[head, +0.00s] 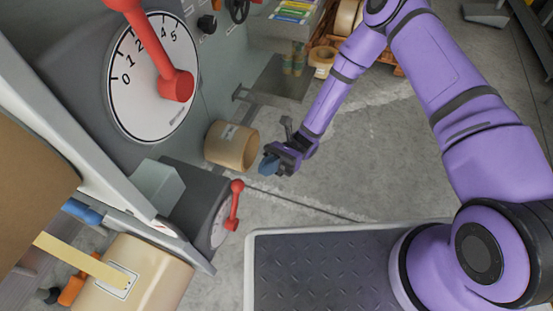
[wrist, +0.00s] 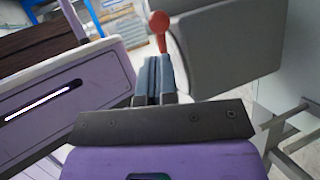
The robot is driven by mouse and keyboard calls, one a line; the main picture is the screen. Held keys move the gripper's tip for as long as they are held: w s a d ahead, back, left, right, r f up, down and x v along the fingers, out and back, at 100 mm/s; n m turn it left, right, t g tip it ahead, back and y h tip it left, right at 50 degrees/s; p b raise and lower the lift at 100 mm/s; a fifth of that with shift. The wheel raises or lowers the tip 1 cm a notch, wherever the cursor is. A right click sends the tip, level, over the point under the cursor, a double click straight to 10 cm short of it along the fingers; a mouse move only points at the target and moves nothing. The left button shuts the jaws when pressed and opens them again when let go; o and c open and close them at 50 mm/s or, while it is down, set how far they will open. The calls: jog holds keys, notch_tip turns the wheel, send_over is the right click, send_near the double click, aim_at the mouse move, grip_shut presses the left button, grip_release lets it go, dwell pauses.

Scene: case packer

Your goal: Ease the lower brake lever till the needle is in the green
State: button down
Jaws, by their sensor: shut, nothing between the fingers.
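The lower brake lever (head: 234,206) is red with a ball at its upper end. It stands in front of a small white dial (head: 218,224) on a grey housing, seen nearly edge-on; I cannot make out its needle or a green band. My gripper (head: 268,164) is above and to the right of this lever in the head view, apart from it. In the wrist view my gripper (wrist: 153,62) has its blue fingers shut together with nothing between them. A red ball-ended lever (wrist: 160,28) shows just beyond the fingertips, against a grey housing.
A large upper dial (head: 130,100) with its own red lever (head: 174,82) is at upper left. A tan roll (head: 231,146) sits left of my gripper. A larger tape roll (head: 135,275) is below left. Open grey floor (head: 370,160) lies to the right.

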aim_at(235, 204)
jog(key=x, duration=0.6)
jog(key=shift+s+a, duration=0.2)
jog(key=shift+s+r, duration=0.1)
jog(key=shift+r, duration=0.05)
jog(key=shift+s+a+r, duration=0.35)
jog(key=shift+s+r, duration=0.05)
jog(key=shift+s, duration=0.05)
jog(key=shift+d, duration=0.1)
